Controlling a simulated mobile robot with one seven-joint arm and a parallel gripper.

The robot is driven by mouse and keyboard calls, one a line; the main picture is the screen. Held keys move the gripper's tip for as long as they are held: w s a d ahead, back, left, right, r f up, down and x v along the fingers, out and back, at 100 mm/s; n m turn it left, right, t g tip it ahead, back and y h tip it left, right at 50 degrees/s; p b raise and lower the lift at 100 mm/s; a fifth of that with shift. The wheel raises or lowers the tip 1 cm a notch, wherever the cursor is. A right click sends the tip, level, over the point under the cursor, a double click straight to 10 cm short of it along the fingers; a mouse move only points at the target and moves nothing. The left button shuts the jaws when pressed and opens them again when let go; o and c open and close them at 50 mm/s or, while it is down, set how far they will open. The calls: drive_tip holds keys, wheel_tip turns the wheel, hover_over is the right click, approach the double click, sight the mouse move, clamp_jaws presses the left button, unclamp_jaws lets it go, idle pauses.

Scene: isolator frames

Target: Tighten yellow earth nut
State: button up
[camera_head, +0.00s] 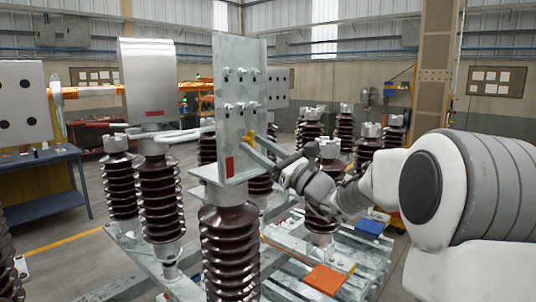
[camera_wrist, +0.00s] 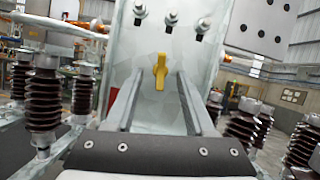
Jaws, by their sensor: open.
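The yellow earth nut (camera_wrist: 160,72) is a small wing-shaped piece on the face of an upright galvanised plate (camera_wrist: 135,60), below a row of bolts. In the head view the yellow nut (camera_head: 249,140) shows at the right edge of the same plate (camera_head: 235,60). My gripper (camera_wrist: 160,75) is open, with its two long grey fingers on either side of the nut in the wrist view. In the head view my gripper (camera_head: 262,145) reaches the plate from the right. I cannot tell whether the fingertips touch the plate.
Brown ribbed insulators (camera_head: 230,250) stand under the plate and around it. A second metal plate (camera_head: 148,80) stands to the left. A blue table (camera_head: 45,155) is at the far left. An orange piece (camera_head: 325,279) lies on the low steel frame at lower right.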

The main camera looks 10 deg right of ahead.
drive_tip(key=b+v, duration=0.3)
drive_tip(key=v, duration=1.4)
drive_tip(key=shift+f, duration=0.1)
